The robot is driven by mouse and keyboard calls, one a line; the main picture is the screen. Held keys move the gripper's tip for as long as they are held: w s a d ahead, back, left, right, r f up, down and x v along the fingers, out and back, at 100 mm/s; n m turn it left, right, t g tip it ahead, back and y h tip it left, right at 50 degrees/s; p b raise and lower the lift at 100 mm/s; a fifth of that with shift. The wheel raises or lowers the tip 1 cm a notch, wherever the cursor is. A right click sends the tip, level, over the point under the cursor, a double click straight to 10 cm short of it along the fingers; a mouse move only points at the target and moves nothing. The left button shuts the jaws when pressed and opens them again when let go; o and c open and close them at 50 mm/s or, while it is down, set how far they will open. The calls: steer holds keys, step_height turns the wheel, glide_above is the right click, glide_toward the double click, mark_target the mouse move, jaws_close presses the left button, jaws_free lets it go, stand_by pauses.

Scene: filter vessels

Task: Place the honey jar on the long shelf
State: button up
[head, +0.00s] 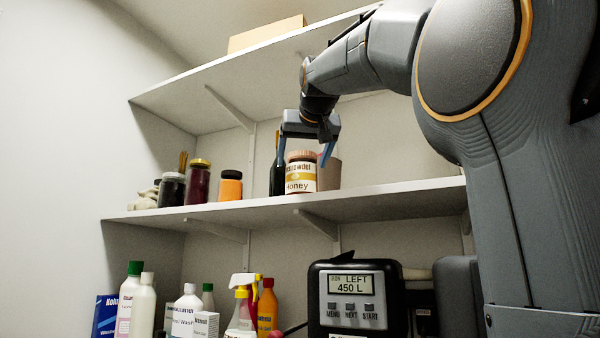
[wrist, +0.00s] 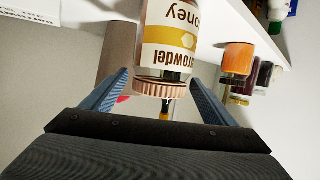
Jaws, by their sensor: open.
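The honey jar (head: 301,175) has a copper-coloured lid and a white and gold label reading "Honey". It stands upright on the long shelf (head: 390,189), near the front edge. My gripper (head: 305,158) is above it, with its blue fingers pointing down on either side of the lid. In the wrist view the jar (wrist: 168,52) appears upside down, its lid between and just beyond the open fingertips (wrist: 160,82). A gap shows on each side of the lid, so the fingers look apart from it.
A dark bottle (head: 277,172) and a brownish container (head: 329,174) stand close behind the jar. An orange jar (head: 230,186), a dark red jar (head: 198,182) and a dark jar (head: 171,190) stand to the left. An upper shelf (head: 215,86) is overhead. Bottles and a display device (head: 355,297) are below.

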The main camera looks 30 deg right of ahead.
steer(key=b+v, duration=0.2)
steer(key=v, duration=0.5)
steer(key=shift+s, duration=0.3)
